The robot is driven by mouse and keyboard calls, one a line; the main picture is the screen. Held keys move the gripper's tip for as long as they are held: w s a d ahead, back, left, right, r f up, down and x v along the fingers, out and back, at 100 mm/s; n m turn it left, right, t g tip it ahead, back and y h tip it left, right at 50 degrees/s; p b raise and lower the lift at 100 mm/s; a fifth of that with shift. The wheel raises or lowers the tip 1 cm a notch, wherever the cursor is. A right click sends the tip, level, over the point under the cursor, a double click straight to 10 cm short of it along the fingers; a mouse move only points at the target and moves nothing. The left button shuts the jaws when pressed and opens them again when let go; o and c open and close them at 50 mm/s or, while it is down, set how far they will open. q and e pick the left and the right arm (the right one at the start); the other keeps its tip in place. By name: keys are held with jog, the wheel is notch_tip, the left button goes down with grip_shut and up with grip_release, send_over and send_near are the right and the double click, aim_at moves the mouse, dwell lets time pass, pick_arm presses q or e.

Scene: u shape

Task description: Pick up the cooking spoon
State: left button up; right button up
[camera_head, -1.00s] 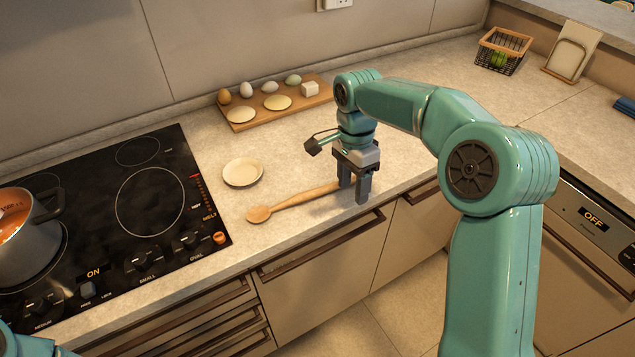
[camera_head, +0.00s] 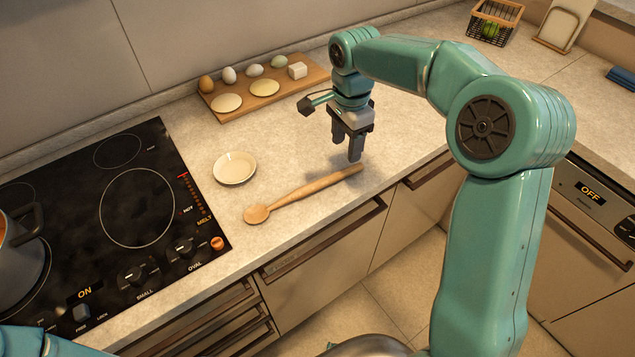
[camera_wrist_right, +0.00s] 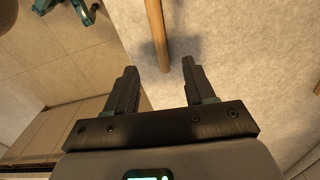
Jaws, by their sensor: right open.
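The wooden cooking spoon (camera_head: 300,194) lies on the counter, its round bowl at the left and its handle running up to the right near the front edge. In the right wrist view the handle (camera_wrist_right: 157,35) comes down from the top and ends just ahead of the fingers, in line with the gap. My right gripper (camera_head: 347,150) is open and empty, pointing down above the counter near the handle's end. Its two fingers also show apart in the right wrist view (camera_wrist_right: 160,82). Of my left arm only a teal part shows at the lower left; its gripper is out of view.
A small cream plate (camera_head: 235,168) lies behind the spoon's bowl. A wooden board (camera_head: 291,90) with eggs and other pieces stands against the wall. The black stove (camera_head: 150,265) with a pot (camera_head: 18,262) is at left.

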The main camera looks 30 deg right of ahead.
aim_at(344, 171)
notch_tip(344, 171, down, 3)
jog(key=shift+s+f, duration=0.15)
notch_tip(344, 171, down, 5)
jog(key=shift+f+p, duration=0.2)
jog(key=shift+p, duration=0.3)
jog(key=shift+c, duration=0.3)
jog(key=shift+w, duration=0.2)
grip_shut()
